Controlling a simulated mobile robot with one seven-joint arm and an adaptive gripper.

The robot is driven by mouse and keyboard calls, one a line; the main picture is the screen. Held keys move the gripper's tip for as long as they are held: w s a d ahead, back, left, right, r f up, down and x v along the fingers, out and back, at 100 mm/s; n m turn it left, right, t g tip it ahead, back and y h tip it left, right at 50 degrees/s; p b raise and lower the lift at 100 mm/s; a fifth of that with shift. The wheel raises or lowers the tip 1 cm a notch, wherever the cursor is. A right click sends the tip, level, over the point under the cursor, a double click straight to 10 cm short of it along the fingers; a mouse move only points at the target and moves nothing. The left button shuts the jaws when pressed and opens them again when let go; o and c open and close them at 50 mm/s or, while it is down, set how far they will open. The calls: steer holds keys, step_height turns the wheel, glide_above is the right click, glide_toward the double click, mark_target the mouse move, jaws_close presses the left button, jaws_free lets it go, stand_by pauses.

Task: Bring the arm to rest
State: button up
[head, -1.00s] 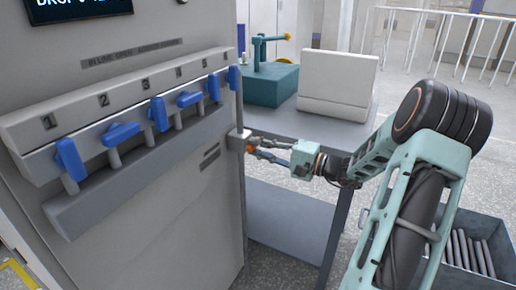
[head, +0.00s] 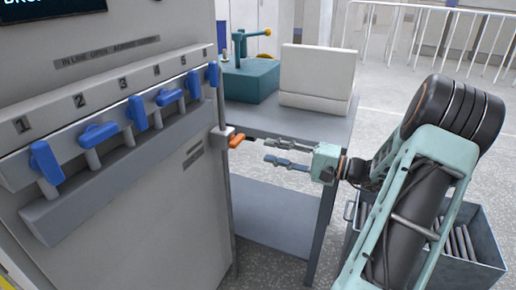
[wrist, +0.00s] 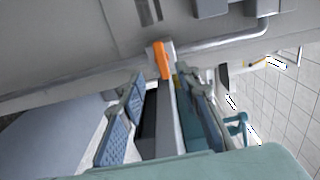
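My gripper (head: 267,149) is open and empty in the head view, over the near part of the grey table, its two fingers spread and pointing left. An orange lever (head: 236,140) sticks out from a small pale bracket on the cabinet's right edge, just left of the fingertips and apart from them. In the wrist view, the two blue-grey fingers (wrist: 163,95) stand apart with the orange lever (wrist: 161,59) beyond them. My arm reaches in from the lower right.
The grey cabinet (head: 130,200) with several blue handles (head: 137,113) fills the left. On the table (head: 300,125) stand a teal press (head: 250,82) and a white block (head: 318,78). A bin (head: 480,251) of rods sits at lower right, close to my arm.

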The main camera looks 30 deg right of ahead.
steer(key=shift+v, duration=0.8)
